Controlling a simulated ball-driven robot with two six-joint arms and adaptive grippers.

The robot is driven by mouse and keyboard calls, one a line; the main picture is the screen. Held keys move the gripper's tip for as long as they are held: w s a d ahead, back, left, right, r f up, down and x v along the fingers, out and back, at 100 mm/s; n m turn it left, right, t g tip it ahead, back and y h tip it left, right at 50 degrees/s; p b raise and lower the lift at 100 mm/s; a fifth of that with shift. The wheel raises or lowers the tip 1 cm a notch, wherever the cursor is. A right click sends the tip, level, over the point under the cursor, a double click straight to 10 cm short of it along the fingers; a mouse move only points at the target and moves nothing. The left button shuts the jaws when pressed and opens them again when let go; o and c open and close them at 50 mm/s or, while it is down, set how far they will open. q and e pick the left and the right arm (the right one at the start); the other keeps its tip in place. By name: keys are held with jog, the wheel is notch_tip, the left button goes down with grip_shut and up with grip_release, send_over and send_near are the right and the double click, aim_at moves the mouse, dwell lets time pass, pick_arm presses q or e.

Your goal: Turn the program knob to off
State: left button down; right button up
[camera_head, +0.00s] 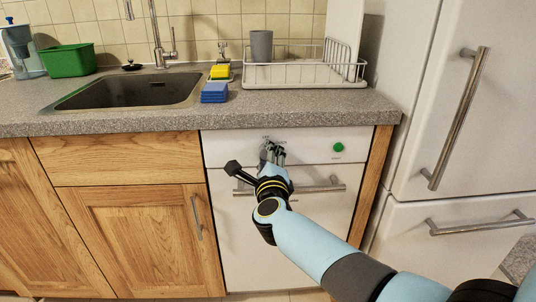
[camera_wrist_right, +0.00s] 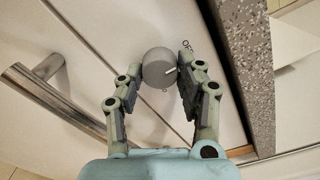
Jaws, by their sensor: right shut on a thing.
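The program knob (camera_wrist_right: 157,68) is a round grey dial with a white pointer mark on its face, on the dishwasher's white front panel (camera_head: 222,147). In the right wrist view the pointer mark lies on the knob's right side, toward the printed "OFF" lettering. My right gripper (camera_wrist_right: 157,72) is shut on the knob, one finger on each side of it. In the head view my right gripper (camera_head: 272,153) hides the knob at the panel. My left gripper is not in view.
A green button (camera_head: 338,147) sits to the right on the same panel. The dishwasher's metal handle (camera_head: 315,188) runs just below my gripper. The grey countertop (camera_head: 300,107) overhangs above, and the fridge (camera_head: 420,100) stands at the right.

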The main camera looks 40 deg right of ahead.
dwell(0.4)
jog(key=o, duration=1.1)
jog(key=shift+o, duration=0.2)
jog(key=v, duration=1.2)
